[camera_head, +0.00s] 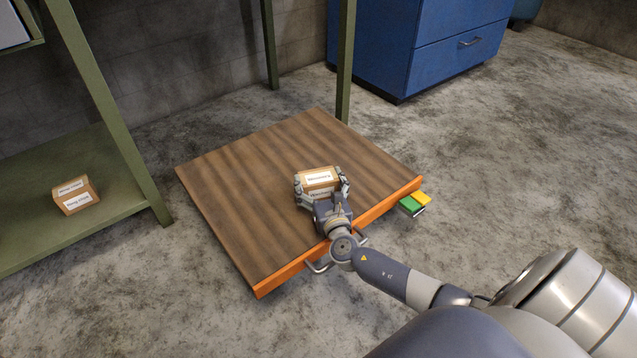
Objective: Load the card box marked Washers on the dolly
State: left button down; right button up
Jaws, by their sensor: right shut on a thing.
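The card box marked Washers (319,176) is a small brown box with white labels, over the middle of the dolly. The dolly (240,200) is a low platform with a brown wooden top, an orange front edge and a metal handle. My right gripper (322,188) has its fingers on both sides of the box and is shut on it. I cannot tell whether the box touches the wood or is held just above it. My left gripper is not in view.
A green metal shelf (110,205) stands at the left, with another labelled card box (75,195) on its lower board. A blue cabinet (425,45) stands behind. Green and yellow items (414,203) show at the dolly's right corner. The dolly top around the box is bare.

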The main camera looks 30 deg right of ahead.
jog(key=shift+f, duration=0.1)
jog(key=o, duration=1.2)
